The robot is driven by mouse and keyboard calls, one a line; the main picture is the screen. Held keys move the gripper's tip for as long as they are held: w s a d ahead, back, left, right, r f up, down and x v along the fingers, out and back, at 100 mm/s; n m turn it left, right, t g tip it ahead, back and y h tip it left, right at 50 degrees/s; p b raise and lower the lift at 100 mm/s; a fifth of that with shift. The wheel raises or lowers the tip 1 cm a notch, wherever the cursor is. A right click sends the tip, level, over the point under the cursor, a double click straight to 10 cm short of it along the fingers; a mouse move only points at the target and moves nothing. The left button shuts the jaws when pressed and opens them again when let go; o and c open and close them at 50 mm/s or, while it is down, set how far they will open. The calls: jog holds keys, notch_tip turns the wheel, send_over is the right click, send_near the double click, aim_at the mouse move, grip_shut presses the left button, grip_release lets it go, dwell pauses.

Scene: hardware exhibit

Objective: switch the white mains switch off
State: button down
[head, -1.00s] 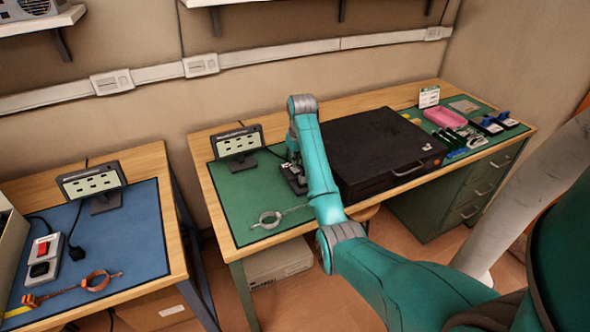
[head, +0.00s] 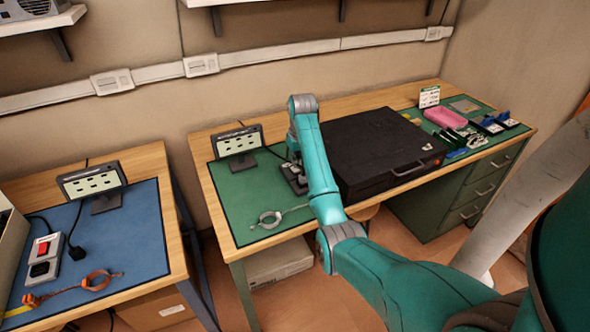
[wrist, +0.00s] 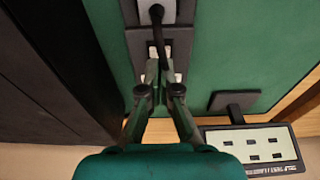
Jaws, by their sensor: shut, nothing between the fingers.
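The dark mains box (head: 299,186) lies on the green mat, left of the black case; my arm partly covers it in the head view. In the wrist view the box (wrist: 140,45) has a pale socket plate with a black plug (wrist: 156,12) and its cable. A small white piece, apparently the white mains switch (wrist: 178,78), shows beside my fingertips and is mostly hidden by them. My gripper (wrist: 165,68) is shut and empty, with its fingertips over that switch; I cannot tell whether they touch it or which way it is tilted.
The black case (head: 385,150) stands close to the right of my gripper. A display on a stand (head: 238,142) is to the left, and a metal ring strap (head: 270,218) lies in front. Another box with a red switch (head: 43,248) is on the blue-matted bench (head: 130,235).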

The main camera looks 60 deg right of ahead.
aim_at(297, 170)
jog(key=shift+f, duration=1.1)
dwell(0.7)
jog(key=shift+r, duration=3.5)
